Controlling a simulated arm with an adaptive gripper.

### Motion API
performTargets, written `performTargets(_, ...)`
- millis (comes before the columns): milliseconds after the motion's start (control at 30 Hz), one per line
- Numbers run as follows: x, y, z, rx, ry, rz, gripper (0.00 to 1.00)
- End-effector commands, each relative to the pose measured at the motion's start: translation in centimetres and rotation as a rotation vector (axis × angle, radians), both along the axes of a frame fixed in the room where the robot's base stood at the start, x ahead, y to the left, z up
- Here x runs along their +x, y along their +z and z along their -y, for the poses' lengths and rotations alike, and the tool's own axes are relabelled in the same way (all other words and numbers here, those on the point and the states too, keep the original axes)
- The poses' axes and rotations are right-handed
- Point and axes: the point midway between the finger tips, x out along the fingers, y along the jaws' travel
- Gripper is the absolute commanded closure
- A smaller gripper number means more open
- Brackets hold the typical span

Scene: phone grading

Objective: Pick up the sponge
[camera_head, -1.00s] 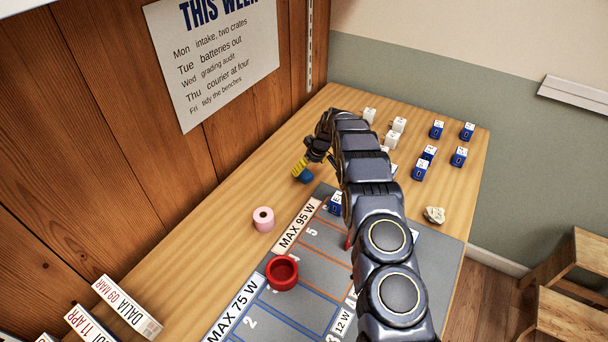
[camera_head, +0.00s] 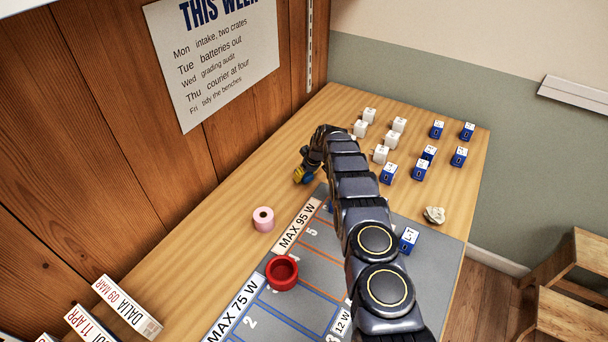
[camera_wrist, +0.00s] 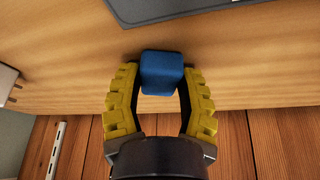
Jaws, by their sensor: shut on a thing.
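The blue sponge (camera_wrist: 162,73) is a small block between the yellow fingers of my gripper (camera_wrist: 162,85) in the wrist view. The fingers close around it from both sides near their tips. In the head view my gripper (camera_head: 303,178) is low at the left edge of the table, left of the grey mat. Only a small blue patch of the sponge (camera_head: 298,181) shows there. Whether the sponge still touches the table cannot be told.
A pink roll (camera_head: 263,219) and a red cup (camera_head: 282,272) stand nearer, the cup on the grey mat (camera_head: 310,262). Several white and blue blocks (camera_head: 421,169) stand at the back right. A pale stone (camera_head: 434,215) lies right. The wooden wall (camera_head: 232,155) is close on the left.

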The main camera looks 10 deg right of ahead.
Motion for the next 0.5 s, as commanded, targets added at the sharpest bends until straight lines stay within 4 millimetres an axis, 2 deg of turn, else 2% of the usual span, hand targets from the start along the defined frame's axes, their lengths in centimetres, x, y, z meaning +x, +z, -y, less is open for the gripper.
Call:
performTargets(333, 0.0, 0.1, 0.0, 0.000, 0.000, 0.000, 0.77)
performTargets(500, 0.1, 1.1, 0.0, 0.000, 0.000, 0.002, 0.77)
